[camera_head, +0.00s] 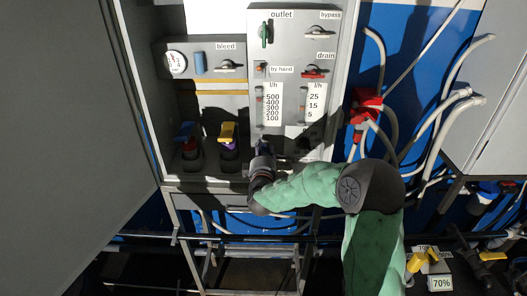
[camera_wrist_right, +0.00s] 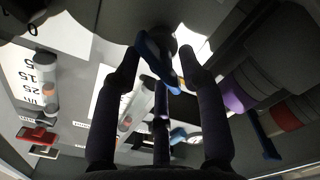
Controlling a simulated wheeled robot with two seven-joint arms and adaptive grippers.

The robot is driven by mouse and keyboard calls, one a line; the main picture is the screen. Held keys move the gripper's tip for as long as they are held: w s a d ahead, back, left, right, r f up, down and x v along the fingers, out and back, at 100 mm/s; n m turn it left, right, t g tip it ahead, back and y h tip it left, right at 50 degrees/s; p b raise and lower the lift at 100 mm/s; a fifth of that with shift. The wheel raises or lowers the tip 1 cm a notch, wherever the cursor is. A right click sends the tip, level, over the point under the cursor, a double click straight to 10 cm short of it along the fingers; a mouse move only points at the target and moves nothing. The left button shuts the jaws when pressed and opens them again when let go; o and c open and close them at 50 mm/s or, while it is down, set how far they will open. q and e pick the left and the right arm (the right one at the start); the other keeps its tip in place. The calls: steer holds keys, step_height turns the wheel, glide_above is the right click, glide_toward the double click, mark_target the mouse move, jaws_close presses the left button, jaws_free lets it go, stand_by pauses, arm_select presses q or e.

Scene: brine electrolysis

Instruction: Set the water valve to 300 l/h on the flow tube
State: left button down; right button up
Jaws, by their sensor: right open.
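The water flow tube (camera_head: 260,105) stands on the grey panel beside a white l/h scale (camera_head: 272,108) marked 100 to 500. It also shows as a clear tube (camera_wrist_right: 137,105) with an orange part in the right wrist view; the reading cannot be made out. A blue valve handle (camera_wrist_right: 158,60), apparently the water valve, lies between the fingertips of my right gripper (camera_wrist_right: 160,66). My right gripper (camera_head: 263,150) is open at the lower panel, below the tube, and hides the valve in the head view. Contact with the handle cannot be told. My left gripper is not in view.
A second flow tube (camera_head: 302,103) stands to the right. Yellow (camera_head: 227,132) and blue (camera_head: 185,131) handles sit left of my gripper. A red drain handle (camera_head: 313,72) is above. A red fitting (camera_head: 366,106) with hoses is right of the panel.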

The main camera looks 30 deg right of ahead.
jaws_close()
stand_by(0.4)
steer(key=m+b, duration=0.3)
steer(key=shift+d+f+m, duration=0.1)
steer(key=shift+d+m, duration=0.05)
steer(key=shift+m, duration=0.15)
steer(key=m+b, duration=0.3)
steer(key=m, duration=0.1)
steer(key=shift+m, duration=0.3)
steer(key=m+b, duration=0.3)
steer(key=m, duration=0.2)
steer(key=shift+s+d+f, duration=0.1)
steer(key=shift+f, duration=0.05)
steer(key=shift+m+b, duration=1.2)
steer(key=shift+m, duration=0.3)
